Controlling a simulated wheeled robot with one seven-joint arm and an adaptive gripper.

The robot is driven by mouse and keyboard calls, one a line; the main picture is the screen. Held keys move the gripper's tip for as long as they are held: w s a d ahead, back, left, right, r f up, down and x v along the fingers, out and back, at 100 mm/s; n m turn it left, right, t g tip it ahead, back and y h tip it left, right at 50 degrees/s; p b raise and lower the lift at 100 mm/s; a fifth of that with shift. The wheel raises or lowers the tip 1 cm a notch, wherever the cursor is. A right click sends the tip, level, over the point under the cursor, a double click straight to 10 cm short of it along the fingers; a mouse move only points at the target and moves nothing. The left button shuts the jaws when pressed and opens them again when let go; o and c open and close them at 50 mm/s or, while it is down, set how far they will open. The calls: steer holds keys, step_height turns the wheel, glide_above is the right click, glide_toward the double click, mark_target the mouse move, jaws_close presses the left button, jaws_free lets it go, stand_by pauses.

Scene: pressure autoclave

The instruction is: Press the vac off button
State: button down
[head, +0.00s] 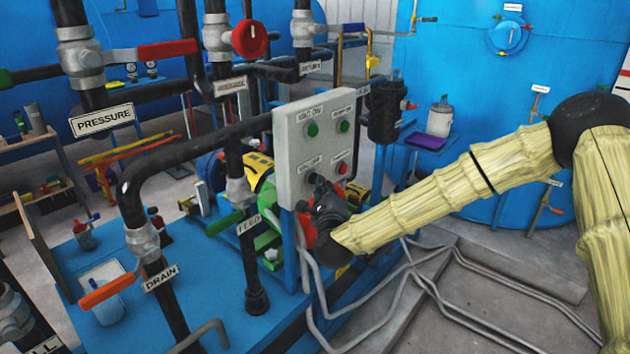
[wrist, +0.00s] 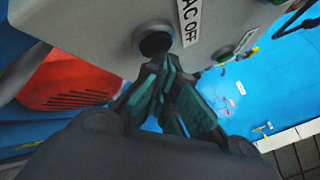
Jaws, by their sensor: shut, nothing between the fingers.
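The grey control box (head: 290,150) stands on a blue post and carries several buttons. In the wrist view a dark round button (wrist: 155,40) sits on the box face beside the label reading "AC OFF" (wrist: 190,22), whose start is cut off. My gripper (head: 316,182) is at the lower left of the box face and hides most of that button in the head view. In the wrist view my gripper (wrist: 160,66) is shut and empty, its fingertips just below the button. I cannot tell whether they touch it.
Two green buttons, one at upper left (head: 313,129) and one at upper right (head: 345,126), and a red button (head: 342,168) are on the same box. Black pipes with a feed valve (head: 240,192) stand to its left. Grey conduits (head: 400,285) run below.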

steer(key=shift+w+a, duration=0.1)
stand_by(0.3)
stand_by(0.4)
steer(key=shift+s+d+b, duration=0.3)
steer(key=shift+s+d, duration=0.25)
steer(key=shift+d, duration=0.15)
steer(key=s+d, duration=0.1)
steer(key=d, duration=0.1)
steer(key=s+d+b, duration=0.1)
steer(key=s+d, duration=0.1)
stand_by(0.5)
stand_by(0.4)
